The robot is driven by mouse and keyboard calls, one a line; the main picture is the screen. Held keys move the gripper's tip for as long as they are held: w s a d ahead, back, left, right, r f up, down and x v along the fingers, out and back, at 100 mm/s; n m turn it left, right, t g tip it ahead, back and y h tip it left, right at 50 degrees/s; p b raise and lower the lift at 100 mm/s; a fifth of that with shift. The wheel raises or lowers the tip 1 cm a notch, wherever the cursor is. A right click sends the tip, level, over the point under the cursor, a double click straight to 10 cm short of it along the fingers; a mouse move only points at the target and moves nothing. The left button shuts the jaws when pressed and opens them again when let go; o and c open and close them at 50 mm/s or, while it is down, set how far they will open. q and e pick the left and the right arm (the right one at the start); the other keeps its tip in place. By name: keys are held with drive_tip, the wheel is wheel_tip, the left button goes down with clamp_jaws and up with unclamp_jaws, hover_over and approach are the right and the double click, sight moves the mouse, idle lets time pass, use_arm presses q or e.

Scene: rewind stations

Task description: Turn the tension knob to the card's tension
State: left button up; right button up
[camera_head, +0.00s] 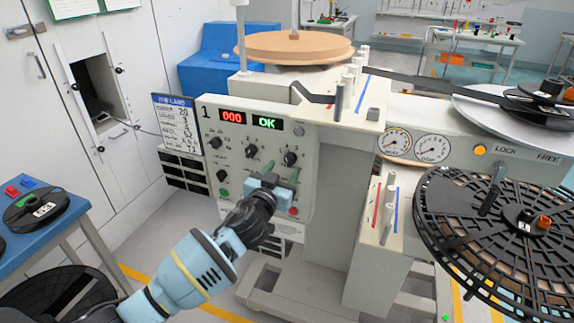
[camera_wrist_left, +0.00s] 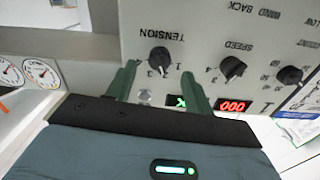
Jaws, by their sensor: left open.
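The tension knob (camera_head: 290,158) is the black knob at the right of the upper row on the cream control panel (camera_head: 311,149). In the left wrist view the panel appears upside down, and the knob (camera_wrist_left: 158,58) sits under the word TENSION with numbers around it. I cannot read its setting surely. My left gripper (camera_head: 270,171) is open in front of the panel. In the left wrist view its green fingers (camera_wrist_left: 160,70) stand either side of the knob, with gaps showing. The blue-headed card (camera_head: 174,117) hangs left of the panel; its figures are too small to read surely.
A red display (camera_head: 232,117) reads 000 and a green one (camera_head: 266,122) reads OK. Speed knob (camera_wrist_left: 232,68) and other knobs are close by. A large black reel (camera_head: 455,225) stands at the right. A blue table (camera_head: 50,206) with a small reel stands at the left.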

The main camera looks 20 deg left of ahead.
sight(288, 163)
use_arm(q)
drive_tip(key=shift+w+d, duration=0.1)
drive_tip(key=shift+w, duration=1.85)
drive_tip(key=shift+c, duration=0.3)
drive_tip(key=c, duration=0.9)
